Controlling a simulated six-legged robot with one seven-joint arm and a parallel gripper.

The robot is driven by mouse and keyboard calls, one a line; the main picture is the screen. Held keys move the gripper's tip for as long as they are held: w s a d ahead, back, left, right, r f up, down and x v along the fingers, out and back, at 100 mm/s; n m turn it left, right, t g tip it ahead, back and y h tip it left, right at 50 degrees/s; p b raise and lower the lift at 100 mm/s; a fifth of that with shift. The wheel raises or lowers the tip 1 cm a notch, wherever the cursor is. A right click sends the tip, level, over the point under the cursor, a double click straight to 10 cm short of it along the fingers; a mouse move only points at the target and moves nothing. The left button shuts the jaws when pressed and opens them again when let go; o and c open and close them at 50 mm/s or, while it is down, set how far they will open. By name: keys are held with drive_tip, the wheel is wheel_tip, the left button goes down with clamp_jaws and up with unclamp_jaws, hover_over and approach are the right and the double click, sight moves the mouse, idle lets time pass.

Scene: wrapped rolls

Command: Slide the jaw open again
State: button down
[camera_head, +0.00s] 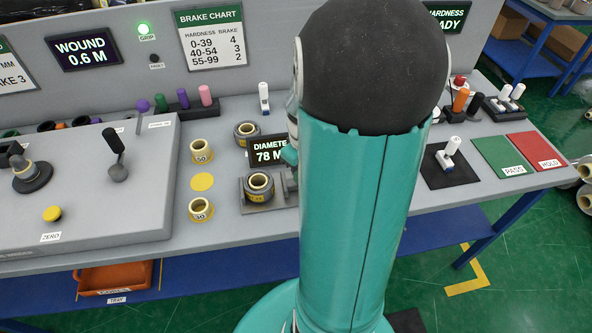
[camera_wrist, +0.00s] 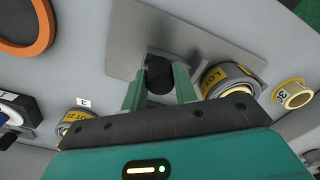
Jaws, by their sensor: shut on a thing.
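In the wrist view the two green fingers of my gripper (camera_wrist: 160,80) are shut on a round black knob (camera_wrist: 160,72) of the sliding jaw, over a grey metal plate (camera_wrist: 124,45). A wrapped roll (camera_wrist: 224,74) with a yellow LOT band sits on the plate just right of the fingers. In the head view this roll (camera_head: 258,186) stands on the gauge plate, with the grey jaw (camera_head: 290,184) close at its right; I cannot tell whether they touch. My arm hides the knob there, and only a teal bit of my gripper (camera_head: 289,155) shows.
A DIAMETER display (camera_head: 268,150) reading 78 M stands behind the gauge. Another wrapped roll (camera_head: 246,134) stands behind left. Green PASS (camera_head: 503,157) and red HOLD (camera_head: 536,150) mats lie right.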

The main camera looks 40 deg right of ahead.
drive_tip(key=c, duration=1.1)
unclamp_jaws()
drive_tip(key=shift+s+d, duration=0.15)
drive_tip(key=shift+d, duration=0.15)
drive_tip(key=shift+a, duration=0.15)
wheel_tip(320, 180, up, 14)
drive_tip(key=shift+f, duration=0.1)
